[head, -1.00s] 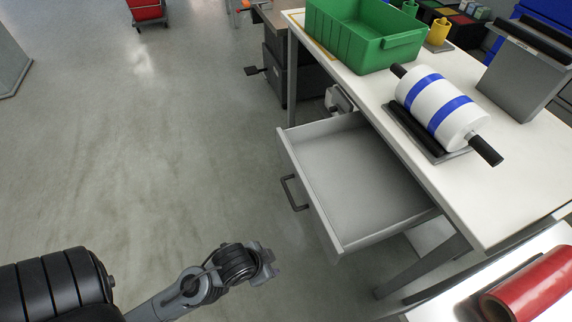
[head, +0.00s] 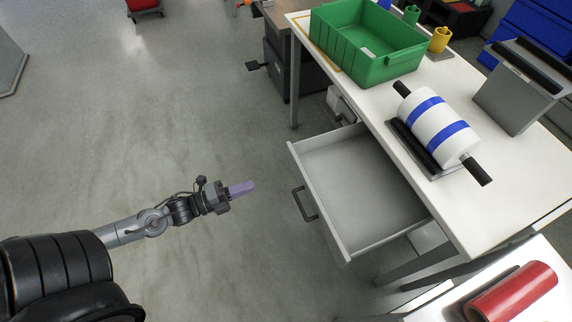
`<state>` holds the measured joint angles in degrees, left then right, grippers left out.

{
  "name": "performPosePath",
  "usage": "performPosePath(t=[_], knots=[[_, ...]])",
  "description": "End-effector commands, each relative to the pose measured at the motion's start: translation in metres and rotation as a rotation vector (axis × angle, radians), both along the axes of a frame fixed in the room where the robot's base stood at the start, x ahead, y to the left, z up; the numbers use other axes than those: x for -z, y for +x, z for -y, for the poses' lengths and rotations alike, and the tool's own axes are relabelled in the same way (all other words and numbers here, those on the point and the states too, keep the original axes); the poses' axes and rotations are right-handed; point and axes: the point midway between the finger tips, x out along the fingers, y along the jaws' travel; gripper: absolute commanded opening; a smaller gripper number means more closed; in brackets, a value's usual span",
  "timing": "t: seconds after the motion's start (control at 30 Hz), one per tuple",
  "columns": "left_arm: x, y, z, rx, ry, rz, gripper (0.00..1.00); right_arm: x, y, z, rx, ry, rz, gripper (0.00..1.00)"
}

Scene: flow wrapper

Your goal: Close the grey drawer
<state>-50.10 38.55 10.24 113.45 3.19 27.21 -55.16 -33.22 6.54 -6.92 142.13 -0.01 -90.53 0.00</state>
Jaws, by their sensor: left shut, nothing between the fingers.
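The grey drawer (head: 360,190) stands pulled out from under the white table. It looks empty, and its dark handle (head: 304,204) is on the front panel facing left. My left gripper (head: 248,187) is shut and empty, with purple fingers pointing right toward the drawer front. It is to the left of the handle, apart from it, over the floor. My right gripper is not in view.
The white table (head: 510,180) carries a green bin (head: 365,45) and a white roll with blue bands (head: 438,125). A red roll (head: 512,292) lies at the lower right. The floor left of the drawer is clear.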

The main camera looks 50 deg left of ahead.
Motion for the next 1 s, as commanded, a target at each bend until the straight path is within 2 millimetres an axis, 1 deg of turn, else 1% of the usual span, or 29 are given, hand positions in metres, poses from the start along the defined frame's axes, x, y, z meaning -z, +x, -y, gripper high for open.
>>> performPosePath(t=[0.03,0.17,0.27,0.7,0.8,1.0], knots=[[-0.003,0.0,0.0,0.011,0.008,0.014,0.0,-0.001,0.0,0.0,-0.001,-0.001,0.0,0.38],[-0.003,0.007,0.003,0.022,0.017,0.03,0.0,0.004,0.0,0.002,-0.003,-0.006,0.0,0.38],[-0.003,0.018,0.007,0.022,0.017,0.031,0.0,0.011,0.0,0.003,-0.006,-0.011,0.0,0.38],[-0.002,0.092,0.037,0.02,0.014,0.032,0.0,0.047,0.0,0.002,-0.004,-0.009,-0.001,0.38],[-0.002,0.105,0.042,0.02,0.014,0.03,0.0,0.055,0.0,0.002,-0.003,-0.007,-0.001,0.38],[-0.003,0.121,0.049,0.02,0.014,0.028,0.0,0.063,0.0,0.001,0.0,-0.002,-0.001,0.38]])
